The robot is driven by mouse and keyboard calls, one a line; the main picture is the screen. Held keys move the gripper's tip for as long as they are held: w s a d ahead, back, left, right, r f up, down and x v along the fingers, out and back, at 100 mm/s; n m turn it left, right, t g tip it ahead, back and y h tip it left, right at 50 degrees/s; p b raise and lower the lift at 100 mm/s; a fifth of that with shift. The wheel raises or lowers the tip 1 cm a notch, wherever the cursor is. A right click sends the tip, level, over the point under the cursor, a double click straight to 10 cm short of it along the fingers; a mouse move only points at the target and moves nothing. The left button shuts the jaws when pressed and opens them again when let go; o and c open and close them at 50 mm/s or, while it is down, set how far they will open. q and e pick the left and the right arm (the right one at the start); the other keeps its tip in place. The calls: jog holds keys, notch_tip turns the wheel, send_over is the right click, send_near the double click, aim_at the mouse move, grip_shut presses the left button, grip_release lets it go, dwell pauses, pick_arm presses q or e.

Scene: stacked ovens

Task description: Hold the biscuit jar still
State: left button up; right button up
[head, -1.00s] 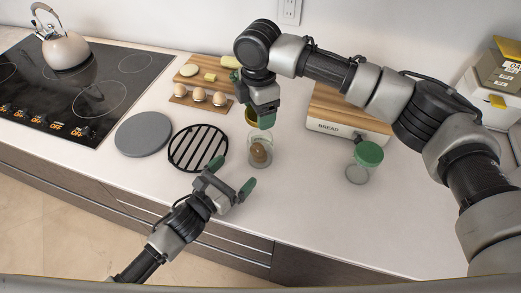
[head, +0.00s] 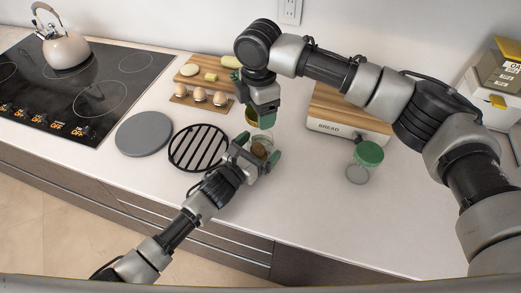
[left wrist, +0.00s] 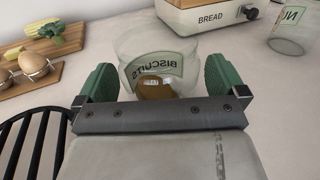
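The biscuit jar (head: 262,148) is clear glass, stands upright on the counter and has brown biscuits at its bottom. In the left wrist view the jar (left wrist: 160,64) shows its BISCUITS label between my green fingers. My left gripper (head: 259,158) is open around the jar, one finger on each side; I cannot tell whether either finger touches it. My right gripper (head: 264,117) points down just above and behind the jar. An olive-yellow round piece (head: 253,115) shows at its fingers; whether it is held is unclear.
A black trivet (head: 197,147) and a grey disc (head: 143,133) lie left of the jar. Behind are an egg rack (head: 200,98) and a cutting board (head: 190,72). The front right counter is clear.

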pick_arm(q)
jog(key=c, duration=1.3)
jog(key=shift+o, duration=0.2)
pick_arm(e)
send_over(259, 132)
jog(key=s, duration=0.3)
jog(key=shift+w+f, duration=0.1)
jog(key=shift+f, duration=2.4)
jog(key=shift+f, duration=0.1)
jog(key=shift+f, duration=0.8)
jog(key=shift+f, duration=0.55)
